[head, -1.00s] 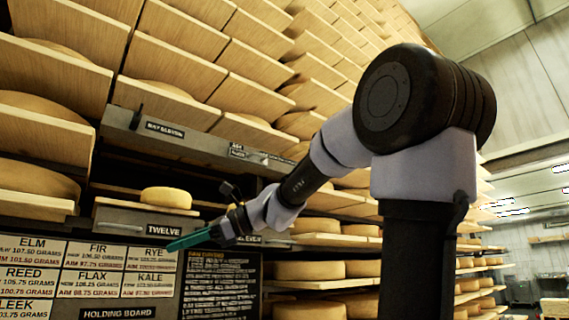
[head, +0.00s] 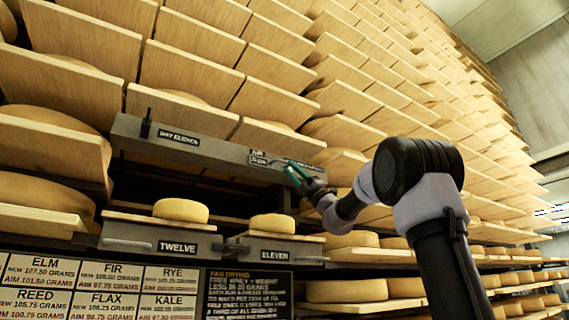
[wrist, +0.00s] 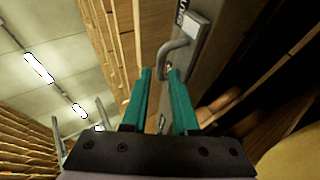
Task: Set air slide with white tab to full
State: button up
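A black knob (head: 146,124) stands on the bar's left end. Below are drawers marked "TWELVE" (head: 178,247) and "ELEVEN" (head: 278,254), each bearing a cheese wheel (head: 181,210), (head: 272,223). Wooden shelf boards (head: 190,55) rise above. A label board (head: 80,295) is below left.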

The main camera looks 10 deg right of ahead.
aim_at(283, 162)
jog(key=x, duration=0.5)
jog(key=shift+a+r, duration=0.1)
jog(key=shift+a, duration=0.1)
grip_shut()
dwell(1.2)
